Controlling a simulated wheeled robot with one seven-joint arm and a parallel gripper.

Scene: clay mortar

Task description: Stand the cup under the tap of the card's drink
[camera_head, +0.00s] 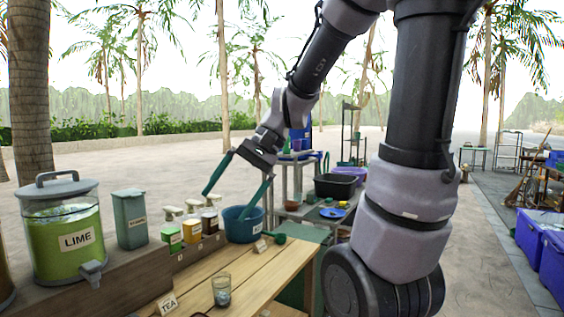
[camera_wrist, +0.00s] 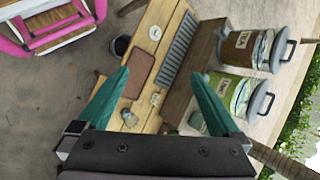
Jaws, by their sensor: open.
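A clear glass cup (camera_head: 221,290) stands upright on the wooden counter; it also shows in the wrist view (camera_wrist: 130,118). A small card (camera_head: 168,303) reading TEA stands beside it. The lime dispenser (camera_head: 66,240), green with a grey tap (camera_head: 93,271), stands on a raised ledge at left. The wrist view shows the lime dispenser (camera_wrist: 237,93) next to a brown dispenser (camera_wrist: 243,48) labelled TEA, whose tap I cannot make out. My gripper (camera_head: 228,199) is open and empty above the counter, its green fingers wide apart in the wrist view (camera_wrist: 163,76).
A grey-green canister (camera_head: 130,220), several pump bottles (camera_head: 191,226) and a blue tub (camera_head: 243,226) line the counter's back. The wrist view shows a slatted grate (camera_wrist: 180,50), a brown mat (camera_wrist: 140,68) and a dark round container (camera_wrist: 120,45). Crates (camera_head: 535,230) stand far right.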

